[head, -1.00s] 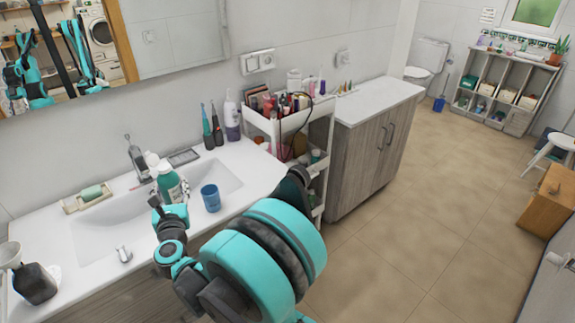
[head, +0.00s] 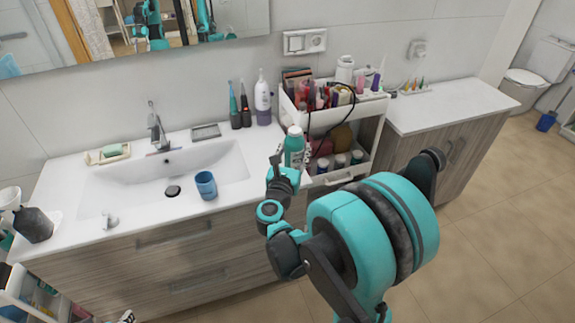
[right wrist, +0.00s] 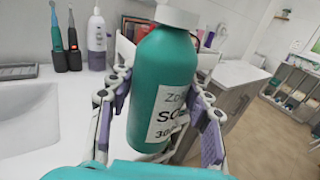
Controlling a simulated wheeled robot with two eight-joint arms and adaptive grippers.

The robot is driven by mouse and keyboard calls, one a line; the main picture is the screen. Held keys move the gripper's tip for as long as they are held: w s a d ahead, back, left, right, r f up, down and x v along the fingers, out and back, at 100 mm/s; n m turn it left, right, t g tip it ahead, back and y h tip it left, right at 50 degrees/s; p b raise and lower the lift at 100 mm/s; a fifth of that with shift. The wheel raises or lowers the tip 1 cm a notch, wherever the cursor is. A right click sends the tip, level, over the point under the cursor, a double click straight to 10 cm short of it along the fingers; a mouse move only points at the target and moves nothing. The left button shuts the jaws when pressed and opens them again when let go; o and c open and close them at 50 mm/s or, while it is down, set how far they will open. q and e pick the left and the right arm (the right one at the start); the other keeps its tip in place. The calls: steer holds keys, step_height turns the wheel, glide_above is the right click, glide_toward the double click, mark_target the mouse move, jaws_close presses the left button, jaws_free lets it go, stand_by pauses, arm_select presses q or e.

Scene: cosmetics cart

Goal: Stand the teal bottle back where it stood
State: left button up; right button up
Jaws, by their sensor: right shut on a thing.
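The teal bottle (head: 294,147), with a white cap and a white label, is upright in my right gripper (head: 290,165). In the right wrist view the teal bottle (right wrist: 163,85) sits between the two fingers of my right gripper (right wrist: 160,110), which are shut on its sides. In the head view it is at the right end of the sink counter (head: 236,185), in front of the cosmetics cart (head: 348,118). The gap between its base and any surface is hidden.
Two electric toothbrushes (head: 240,108) and a white-and-purple bottle (head: 262,100) stand at the counter's back right. The cart's lower shelf holds several jars (head: 340,161). A white-topped cabinet (head: 450,106) stands right of the cart.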

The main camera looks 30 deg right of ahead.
steer(key=w+f+b, duration=0.6)
steer(key=w+f, duration=0.4)
steer(key=w, duration=0.1)
steer(key=shift+f, duration=0.35)
steer(key=shift+s+r, duration=0.1)
steer(key=o, duration=1.4)
steer(key=shift+o, duration=0.2)
